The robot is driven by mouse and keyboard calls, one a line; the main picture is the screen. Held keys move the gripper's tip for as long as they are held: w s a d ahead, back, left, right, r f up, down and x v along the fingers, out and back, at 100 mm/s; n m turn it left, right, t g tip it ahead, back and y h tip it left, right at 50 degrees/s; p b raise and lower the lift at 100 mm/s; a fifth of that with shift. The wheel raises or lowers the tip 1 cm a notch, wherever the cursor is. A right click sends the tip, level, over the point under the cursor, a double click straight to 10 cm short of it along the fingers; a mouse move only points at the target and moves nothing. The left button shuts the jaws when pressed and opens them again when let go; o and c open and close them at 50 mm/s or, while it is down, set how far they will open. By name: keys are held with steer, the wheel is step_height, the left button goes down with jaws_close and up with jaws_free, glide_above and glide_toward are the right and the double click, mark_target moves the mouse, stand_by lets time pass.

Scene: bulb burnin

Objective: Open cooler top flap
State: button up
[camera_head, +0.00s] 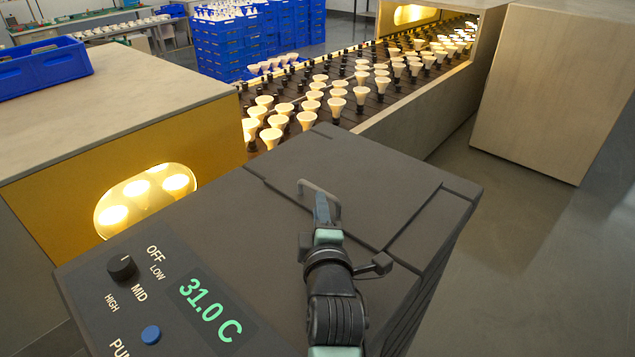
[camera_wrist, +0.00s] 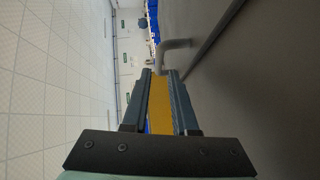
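The cooler (camera_head: 215,215) is a dark grey box in front, with a control panel on its near left. Its top flap (camera_head: 375,185) is a flat grey panel outlined by seams and lies level with the top. My gripper (camera_head: 322,205) is at the handle. In the wrist view my gripper (camera_wrist: 160,73) has its fingers apart, and the handle's bar reaches down to the gap between the fingertips. Contact cannot be told. Part of the handle is hidden behind the fingers.
The panel has a black knob (camera_head: 122,267), a blue button (camera_head: 151,334) and a green 31.0 C display (camera_head: 210,311). A conveyor with several bulbs (camera_head: 337,104) runs behind the cooler. A yellow-sided bench (camera_head: 100,165) stands left. The floor (camera_head: 505,250) at right is clear.

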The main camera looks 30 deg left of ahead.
mark_target(318, 190)
steer(key=shift+p+x, duration=0.7)
steer(key=shift+x, duration=2.65)
jaws_close()
